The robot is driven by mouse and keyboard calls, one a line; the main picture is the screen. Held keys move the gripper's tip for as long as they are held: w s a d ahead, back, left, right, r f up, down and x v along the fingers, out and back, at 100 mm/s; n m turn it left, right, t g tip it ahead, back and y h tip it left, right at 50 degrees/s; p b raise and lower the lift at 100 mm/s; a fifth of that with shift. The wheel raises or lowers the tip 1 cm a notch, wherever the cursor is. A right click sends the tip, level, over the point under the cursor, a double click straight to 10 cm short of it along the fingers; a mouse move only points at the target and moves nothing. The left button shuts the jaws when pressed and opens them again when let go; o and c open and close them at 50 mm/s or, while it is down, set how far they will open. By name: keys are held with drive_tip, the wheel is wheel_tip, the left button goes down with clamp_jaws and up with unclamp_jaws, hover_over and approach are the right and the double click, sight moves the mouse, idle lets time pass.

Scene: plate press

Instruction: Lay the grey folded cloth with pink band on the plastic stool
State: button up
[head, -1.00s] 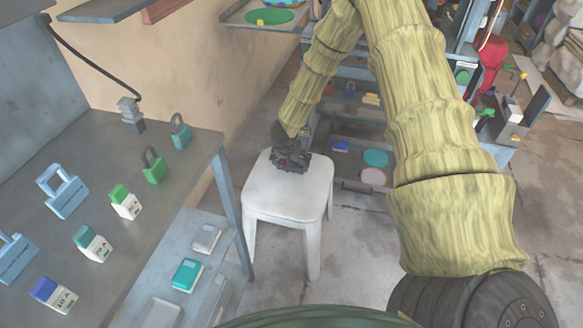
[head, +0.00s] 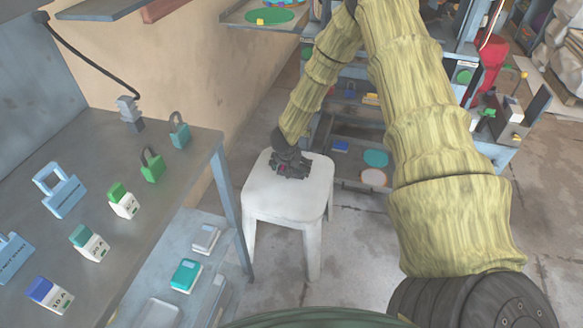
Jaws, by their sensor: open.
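The white plastic stool (head: 290,200) stands on the floor in the middle of the head view, to the right of the metal bench. My gripper (head: 290,170) is at the far part of the stool's seat, pointing down, and looks open. A small pinkish-red patch shows at the gripper; I cannot tell whether it is part of the cloth or of the gripper. The grey folded cloth with pink band is not clearly visible. The gripper may hide it.
A metal bench (head: 150,225) at left holds a green padlock (head: 152,168), a teal padlock (head: 179,135) and several small labelled blocks. A lower shelf carries a teal box (head: 186,275). A shelf rack stands behind the stool. The floor right of the stool is clear.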

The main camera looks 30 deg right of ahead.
drive_tip(key=p+v, duration=0.3)
drive_tip(key=v, duration=0.9)
drive_tip(key=s+a+f+n, duration=0.1)
drive_tip(key=s+f, duration=0.2)
drive_tip(key=s+a+f+n, duration=0.1)
drive_tip(key=s+a+f, duration=0.1)
drive_tip(key=s, duration=0.2)
drive_tip(key=s+a+f+n, duration=0.1)
drive_tip(key=s+a+f, duration=0.1)
drive_tip(key=s+f, duration=0.1)
drive_tip(key=shift+s+a+f+n, duration=0.2)
drive_tip(key=shift+s+f+n, duration=0.1)
drive_tip(key=shift+s+f, duration=0.05)
drive_tip(key=s+a+f+n+g+y, duration=0.1)
drive_tip(key=s+a, duration=0.3)
drive_tip(key=s, duration=0.5)
drive_tip(key=s+a+f+n+g+y, duration=0.1)
drive_tip(key=s+a+f+n, duration=0.2)
drive_tip(key=s, duration=0.7)
drive_tip(key=s+a+f+n+y, duration=0.1)
drive_tip(key=s+a+f, duration=0.3)
drive_tip(key=s, duration=0.5)
drive_tip(key=a+n, duration=0.1)
drive_tip(key=a, duration=0.1)
drive_tip(key=shift+s+a+g, duration=0.25)
drive_tip(key=shift+a+g, duration=0.1)
drive_tip(key=shift+g, duration=0.05)
